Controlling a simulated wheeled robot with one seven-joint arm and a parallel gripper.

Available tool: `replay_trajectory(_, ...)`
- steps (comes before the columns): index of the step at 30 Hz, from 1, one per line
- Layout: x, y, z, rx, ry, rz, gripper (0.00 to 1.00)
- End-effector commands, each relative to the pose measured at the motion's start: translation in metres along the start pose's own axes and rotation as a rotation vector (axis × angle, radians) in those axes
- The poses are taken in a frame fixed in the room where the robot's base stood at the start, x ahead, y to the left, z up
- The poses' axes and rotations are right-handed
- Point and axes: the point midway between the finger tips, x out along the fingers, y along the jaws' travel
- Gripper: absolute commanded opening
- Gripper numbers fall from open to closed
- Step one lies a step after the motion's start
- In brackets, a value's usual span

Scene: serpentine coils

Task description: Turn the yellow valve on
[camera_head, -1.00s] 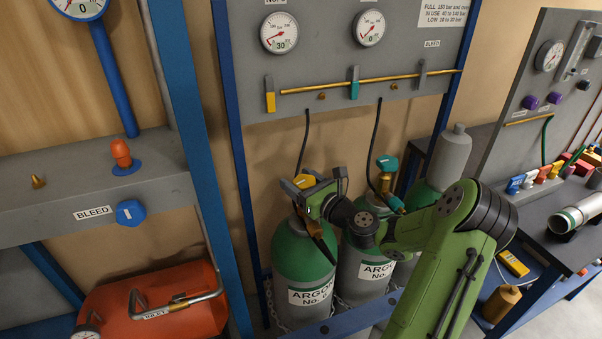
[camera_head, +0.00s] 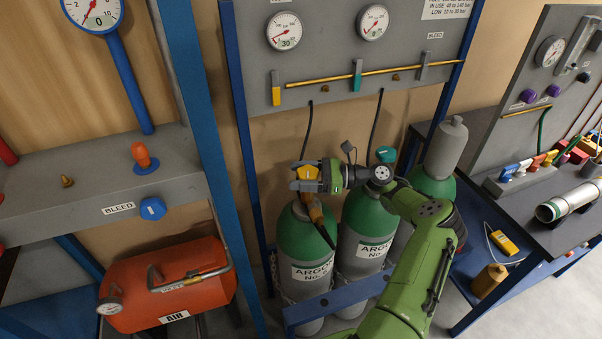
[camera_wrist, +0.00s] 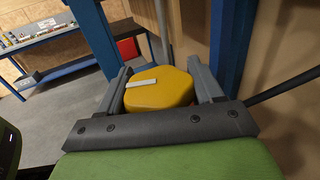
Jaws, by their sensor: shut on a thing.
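The yellow valve (camera_head: 306,173) is a chunky faceted knob on top of the left green-and-grey argon cylinder (camera_head: 303,248). In the wrist view the yellow valve (camera_wrist: 160,88) fills the space between my two grey fingers and carries a pale bar mark on its top. My gripper (camera_head: 300,175) is shut on the valve from the right side. In the wrist view the fingers of my gripper (camera_wrist: 163,80) lie along both sides of the knob. The cylinder's neck is partly hidden by my gripper.
A second argon cylinder (camera_head: 363,246) with a teal valve (camera_head: 387,154) stands close on the right, behind my wrist and arm. A blue rail (camera_head: 335,305) runs in front of the cylinders. A gauge panel (camera_head: 340,50) hangs above, with black hoses below it.

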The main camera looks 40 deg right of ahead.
Motion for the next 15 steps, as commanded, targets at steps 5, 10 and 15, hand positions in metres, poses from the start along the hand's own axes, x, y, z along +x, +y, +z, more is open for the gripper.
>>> replay_trajectory(5, 0.0005, 0.0007, -0.0005, -0.003, -0.003, 0.073, 0.35)
replay_trajectory(10, 0.0003, 0.0018, -0.0001, -0.003, -0.001, 0.111, 0.35)
replay_trajectory(15, 0.0005, 0.0025, 0.0004, -0.003, 0.000, 0.125, 0.35)
